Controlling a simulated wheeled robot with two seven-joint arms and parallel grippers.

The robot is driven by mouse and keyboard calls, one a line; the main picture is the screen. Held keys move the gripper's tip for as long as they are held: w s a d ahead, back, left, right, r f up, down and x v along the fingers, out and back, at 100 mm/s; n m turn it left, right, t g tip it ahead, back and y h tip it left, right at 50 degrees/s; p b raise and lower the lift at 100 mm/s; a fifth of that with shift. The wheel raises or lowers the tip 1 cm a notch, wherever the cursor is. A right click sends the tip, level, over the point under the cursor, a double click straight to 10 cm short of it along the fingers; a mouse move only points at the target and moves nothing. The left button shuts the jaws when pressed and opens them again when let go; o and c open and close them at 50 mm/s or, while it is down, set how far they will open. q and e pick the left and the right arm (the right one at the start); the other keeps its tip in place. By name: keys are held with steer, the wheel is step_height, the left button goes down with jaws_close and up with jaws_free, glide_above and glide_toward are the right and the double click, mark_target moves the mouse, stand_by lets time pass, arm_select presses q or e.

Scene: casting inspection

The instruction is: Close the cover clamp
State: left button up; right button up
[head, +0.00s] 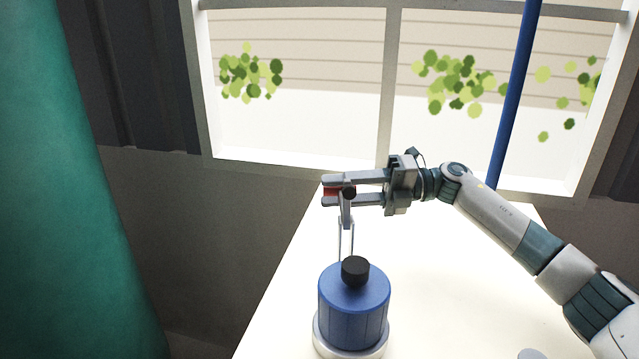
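A blue cylindrical housing (353,312) stands upright on a round pale base, with a black knob (355,270) on its top. The cover clamp (346,235) rises above it as thin grey links, standing up from the housing. At its upper end are a grey lever with a dark round end and a red part (331,191). My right gripper (332,190) comes in from the right, level, with its fingers above and below this red part and closed on it, as far as I can see. The links' lower ends are partly hidden behind the knob. My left gripper is out of view.
The housing stands on a white table (460,290), which is mostly clear to the right. A small grey round thing (531,354) shows at the bottom edge. A green curtain-like shape (70,200) is at left. A blue pole (515,95) and a window stand behind.

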steer(key=shift+s+a+p, duration=0.15)
steer(key=shift+a+p, duration=0.1)
steer(key=shift+a, duration=0.7)
steer(key=shift+s+a+p, duration=0.15)
steer(key=shift+a+p, duration=0.05)
steer(key=shift+a, duration=0.7)
jaws_close()
